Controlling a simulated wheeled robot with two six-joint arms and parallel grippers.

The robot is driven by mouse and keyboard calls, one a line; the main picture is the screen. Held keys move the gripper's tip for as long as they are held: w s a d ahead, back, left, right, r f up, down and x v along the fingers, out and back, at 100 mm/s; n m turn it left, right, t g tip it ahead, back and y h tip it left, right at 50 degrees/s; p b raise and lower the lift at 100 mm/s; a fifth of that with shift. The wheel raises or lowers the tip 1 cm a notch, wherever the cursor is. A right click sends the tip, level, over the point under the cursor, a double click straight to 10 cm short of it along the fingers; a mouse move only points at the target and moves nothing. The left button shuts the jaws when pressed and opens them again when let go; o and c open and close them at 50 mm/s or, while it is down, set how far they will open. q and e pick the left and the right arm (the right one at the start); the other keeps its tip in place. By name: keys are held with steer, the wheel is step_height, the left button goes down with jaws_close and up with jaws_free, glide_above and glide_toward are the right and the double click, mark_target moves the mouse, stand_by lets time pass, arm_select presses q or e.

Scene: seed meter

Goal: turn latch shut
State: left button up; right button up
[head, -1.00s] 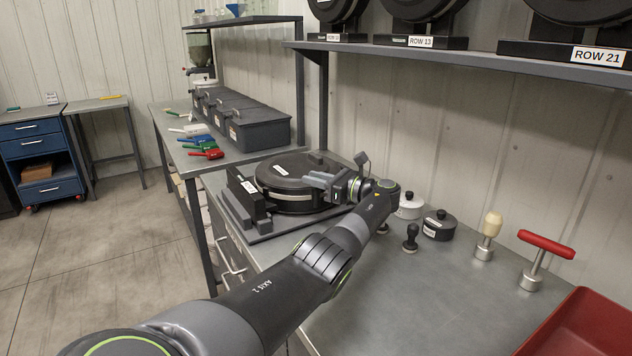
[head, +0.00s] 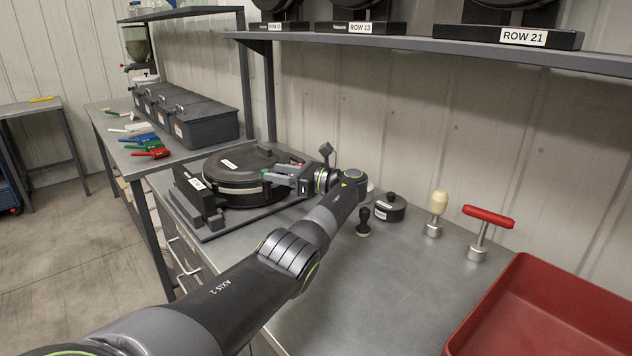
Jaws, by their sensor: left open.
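The seed meter (head: 232,180) is a round black housing with a lid. It sits in a dark stand (head: 190,200) with a white label, on the grey bench. My left gripper (head: 278,172) is at the right side of the meter, with its fingers pointing left at the housing rim. It is open. A small green and red spot shows by the fingers. The latch cannot be made out clearly, and I cannot tell whether the fingers touch it. My right gripper is not in view.
On the bench to the right stand a black stamp-like tool (head: 363,222), a black lidded pot (head: 390,208), a cream-handled tool (head: 436,212), a red T-handled tool (head: 485,230) and a red bin (head: 560,300). A shelf (head: 430,48) with row-labelled units hangs above.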

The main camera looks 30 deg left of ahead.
arm_select(q)
steer(key=b+v, duration=0.6)
steer(key=v, duration=0.7)
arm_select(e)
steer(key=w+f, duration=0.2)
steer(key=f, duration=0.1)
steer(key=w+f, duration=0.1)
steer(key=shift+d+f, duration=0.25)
arm_select(q)
steer(key=shift+s, duration=0.1)
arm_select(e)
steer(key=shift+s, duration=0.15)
